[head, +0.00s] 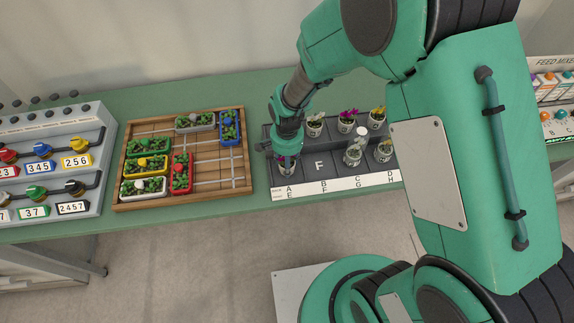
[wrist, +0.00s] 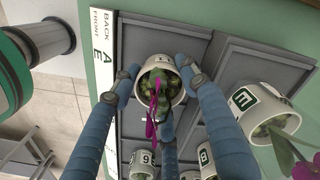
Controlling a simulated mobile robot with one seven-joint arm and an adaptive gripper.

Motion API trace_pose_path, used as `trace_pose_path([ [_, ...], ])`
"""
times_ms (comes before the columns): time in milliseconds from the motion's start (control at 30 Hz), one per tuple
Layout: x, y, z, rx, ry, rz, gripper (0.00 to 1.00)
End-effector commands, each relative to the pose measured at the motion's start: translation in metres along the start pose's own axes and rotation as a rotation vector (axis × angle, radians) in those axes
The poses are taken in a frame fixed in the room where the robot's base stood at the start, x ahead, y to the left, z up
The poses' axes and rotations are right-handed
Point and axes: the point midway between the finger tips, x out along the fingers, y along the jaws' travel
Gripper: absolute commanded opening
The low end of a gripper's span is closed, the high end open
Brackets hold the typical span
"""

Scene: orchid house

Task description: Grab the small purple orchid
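The small purple orchid (wrist: 153,100) has narrow purple petals and green leaves in a white pot with a dark label. It stands in the front-left compartment, by the letters A and E on the tray's strip. In the head view my gripper (head: 287,157) reaches down over it and hides most of it. In the wrist view my gripper (wrist: 158,85) has its blue fingers around the pot, one on each side and one below. The fingers look open, with a narrow gap at the left; contact on the right is unclear.
Other potted orchids (head: 347,121) stand in the dark tray (head: 319,166); one with a pink-purple flower (wrist: 285,155) is close to the right finger. Compartment F is bare. A wooden planter tray (head: 218,165) stands to the left, with a valve panel (head: 50,160) beyond.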

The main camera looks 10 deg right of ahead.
Motion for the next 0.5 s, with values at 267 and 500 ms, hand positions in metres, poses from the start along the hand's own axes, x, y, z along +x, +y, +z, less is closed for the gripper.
trace_pose_path([
  [267,-0.0003,-0.0002,-0.0002,0.0,0.0,0.0,0.13],
  [500,-0.0033,-0.0003,-0.0003,0.0,0.001,-0.001,0.13],
])
